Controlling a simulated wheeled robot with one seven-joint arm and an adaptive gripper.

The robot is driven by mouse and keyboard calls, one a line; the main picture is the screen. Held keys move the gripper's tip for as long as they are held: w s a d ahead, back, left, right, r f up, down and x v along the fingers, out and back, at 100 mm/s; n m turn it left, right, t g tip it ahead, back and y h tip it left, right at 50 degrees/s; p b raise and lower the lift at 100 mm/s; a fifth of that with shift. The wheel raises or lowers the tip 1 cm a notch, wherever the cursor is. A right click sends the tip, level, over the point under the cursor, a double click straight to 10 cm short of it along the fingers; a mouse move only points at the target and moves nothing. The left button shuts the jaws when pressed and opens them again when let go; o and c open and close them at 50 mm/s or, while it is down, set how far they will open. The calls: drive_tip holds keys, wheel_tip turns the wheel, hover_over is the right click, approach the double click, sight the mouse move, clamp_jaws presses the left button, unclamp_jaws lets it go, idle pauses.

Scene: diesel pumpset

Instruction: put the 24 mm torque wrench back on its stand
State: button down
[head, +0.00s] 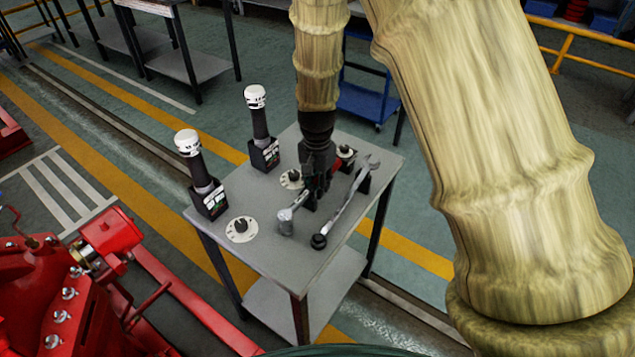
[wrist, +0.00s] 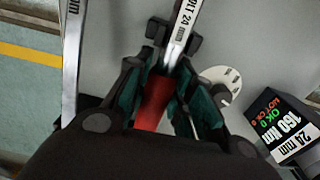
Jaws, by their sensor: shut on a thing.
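The torque wrench (wrist: 182,28) has a silver shaft marked "BOLT 24 mm" and a red handle (wrist: 154,103). In the head view its silver head (head: 286,220) is over the front of the grey table. My gripper (wrist: 158,78) is shut on the red handle; in the head view my gripper (head: 316,190) points down at the table. The shaft passes between the prongs of a black stand (wrist: 157,30). I cannot tell whether it rests on the stand or is just above it.
A long silver spanner (head: 350,200) lies close on the right, on black supports. Two upright black tools with white caps (head: 188,143) (head: 255,97) stand left in labelled black bases. White dials (head: 242,229) lie on the tabletop (head: 275,265). Red machinery (head: 60,300) is at lower left.

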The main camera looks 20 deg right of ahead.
drive_tip(key=shift+f, duration=0.1)
drive_tip(key=c, duration=1.2)
unclamp_jaws()
drive_tip(key=shift+o, duration=0.2)
wheel_tip(320, 180, up, 12)
